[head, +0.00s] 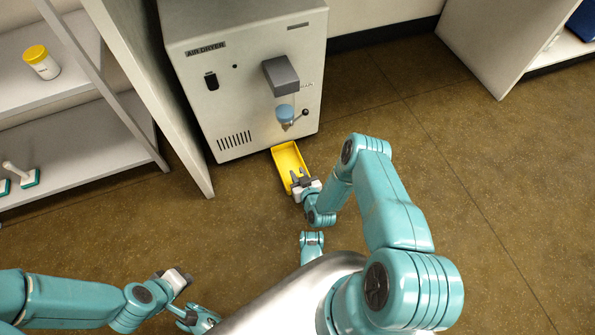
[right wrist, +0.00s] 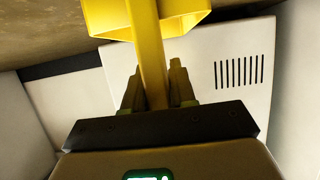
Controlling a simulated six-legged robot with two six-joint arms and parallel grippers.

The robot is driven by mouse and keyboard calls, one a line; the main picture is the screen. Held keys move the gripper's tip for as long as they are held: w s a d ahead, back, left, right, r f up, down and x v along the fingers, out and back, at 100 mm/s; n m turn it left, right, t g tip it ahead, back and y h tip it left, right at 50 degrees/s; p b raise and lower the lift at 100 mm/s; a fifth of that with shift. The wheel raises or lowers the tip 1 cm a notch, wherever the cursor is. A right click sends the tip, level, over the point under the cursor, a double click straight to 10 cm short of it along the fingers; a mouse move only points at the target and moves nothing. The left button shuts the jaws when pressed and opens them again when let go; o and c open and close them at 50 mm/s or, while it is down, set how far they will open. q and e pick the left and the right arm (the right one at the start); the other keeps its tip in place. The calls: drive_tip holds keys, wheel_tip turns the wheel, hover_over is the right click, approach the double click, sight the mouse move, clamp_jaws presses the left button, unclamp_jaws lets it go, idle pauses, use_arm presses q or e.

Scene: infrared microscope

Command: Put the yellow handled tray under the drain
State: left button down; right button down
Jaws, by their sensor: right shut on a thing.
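The yellow handled tray (head: 289,158) is in front of the air dryer's lower front edge, below and close to the drain (head: 285,113), which has a blue bowl and a small lever. I cannot tell whether the tray touches the floor. My right gripper (head: 299,181) is shut on the tray's handle at its near end. In the right wrist view the yellow handle (right wrist: 148,55) runs between the two fingers, with part of the tray above it. My left gripper (head: 177,276) is low at the left, away from the tray, and its fingers are unclear.
The grey air dryer (head: 245,90) stands behind the tray. A panel (head: 160,100) and a shelf rack (head: 75,135) are at the left, with a yellow-lidded jar (head: 42,64) on it. The brown floor (head: 480,190) is open at the right.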

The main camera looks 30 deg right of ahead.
drive_tip(key=shift+r, duration=0.1)
drive_tip(key=shift+f, duration=0.2)
drive_tip(key=c, duration=0.9)
unclamp_jaws()
drive_tip(key=shift+s, duration=0.1)
drive_tip(key=shift+r, duration=0.15)
